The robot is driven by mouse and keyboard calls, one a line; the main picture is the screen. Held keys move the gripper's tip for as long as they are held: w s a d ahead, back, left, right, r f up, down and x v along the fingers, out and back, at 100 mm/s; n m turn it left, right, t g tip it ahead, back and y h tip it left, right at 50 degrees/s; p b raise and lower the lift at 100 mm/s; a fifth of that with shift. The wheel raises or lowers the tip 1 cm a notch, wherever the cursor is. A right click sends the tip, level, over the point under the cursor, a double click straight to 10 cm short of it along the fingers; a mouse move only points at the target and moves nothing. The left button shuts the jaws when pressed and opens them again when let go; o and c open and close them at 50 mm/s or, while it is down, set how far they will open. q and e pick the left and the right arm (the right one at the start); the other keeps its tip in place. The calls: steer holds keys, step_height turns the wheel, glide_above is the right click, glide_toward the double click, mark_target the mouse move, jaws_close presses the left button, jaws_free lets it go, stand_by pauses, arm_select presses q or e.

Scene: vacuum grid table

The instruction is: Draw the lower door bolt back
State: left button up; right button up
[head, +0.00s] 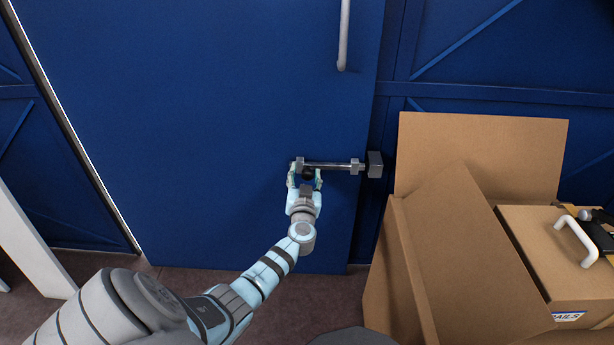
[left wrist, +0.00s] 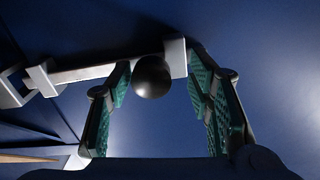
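The lower door bolt (head: 332,165) is a grey metal rod lying level across the blue door (head: 220,110), near its right edge. Its right end runs through a bracket (head: 355,166) toward a dark keeper block (head: 375,164) on the frame. A round black knob (head: 308,173) hangs at its left part. My left gripper (head: 305,178) is open at the knob, reaching up from below. In the left wrist view the knob (left wrist: 152,77) sits between the two green-padded fingers (left wrist: 165,95), with gaps on both sides. My right gripper is out of view.
A white vertical door handle (head: 343,35) is higher on the door. Open cardboard boxes (head: 460,240) stand at the right below the bolt, with a white handle (head: 578,240) and a dark object beside it. Brown floor shows below the door.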

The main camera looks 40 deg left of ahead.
arm_select(q)
steer(key=shift+d, duration=0.15)
steer(key=v, duration=1.2)
steer(key=shift+w, duration=0.1)
